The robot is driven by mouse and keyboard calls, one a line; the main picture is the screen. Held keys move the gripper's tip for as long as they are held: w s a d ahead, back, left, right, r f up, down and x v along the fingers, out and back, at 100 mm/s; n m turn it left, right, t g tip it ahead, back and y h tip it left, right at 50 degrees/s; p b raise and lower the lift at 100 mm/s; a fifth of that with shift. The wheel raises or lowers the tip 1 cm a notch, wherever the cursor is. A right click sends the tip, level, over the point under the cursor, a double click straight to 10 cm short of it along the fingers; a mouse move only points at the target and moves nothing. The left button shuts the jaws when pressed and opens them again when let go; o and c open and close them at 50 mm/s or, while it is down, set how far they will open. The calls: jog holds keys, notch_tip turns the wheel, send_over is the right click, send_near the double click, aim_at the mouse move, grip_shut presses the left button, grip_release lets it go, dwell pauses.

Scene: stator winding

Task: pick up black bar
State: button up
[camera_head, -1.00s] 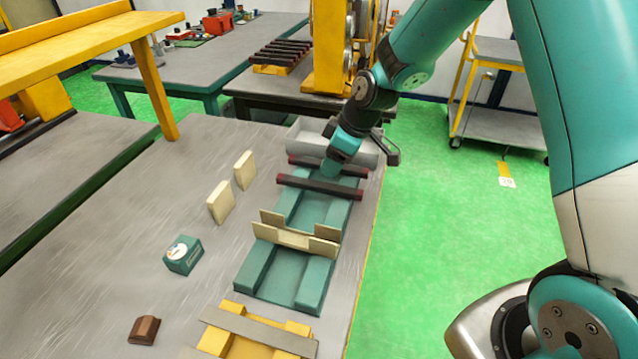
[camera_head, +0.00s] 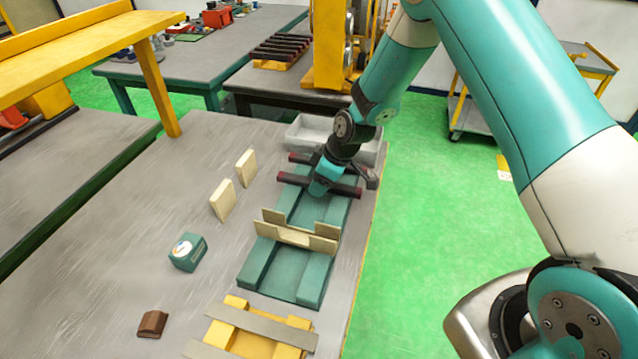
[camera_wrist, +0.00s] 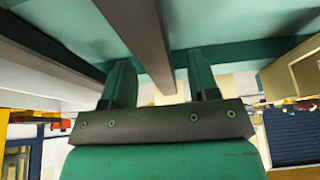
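Two black bars with dark red ends lie across the far part of a teal fixture (camera_head: 252,262). The near black bar (camera_head: 292,179) is partly covered by my gripper (camera_head: 320,192); the far black bar (camera_head: 298,158) lies just behind it, mostly hidden by my arm. In the wrist view my gripper (camera_wrist: 160,78) has its two green fingers apart. The near bar (camera_wrist: 140,35) runs down between them with gaps on both sides; whether it is fully between the fingertips I cannot tell. The other bar (camera_wrist: 45,45) passes left of the fingers.
Cream plates (camera_head: 296,236) stand across the fixture's middle. A grey tray (camera_head: 306,132) sits behind the bars. Two cream blocks (camera_head: 222,200), a teal box (camera_head: 188,252) and a brown block (camera_head: 152,323) stand to the left. More dark bars (camera_head: 278,52) lie on the back table.

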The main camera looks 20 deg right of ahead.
grip_shut()
jog(key=shift+r, duration=0.15)
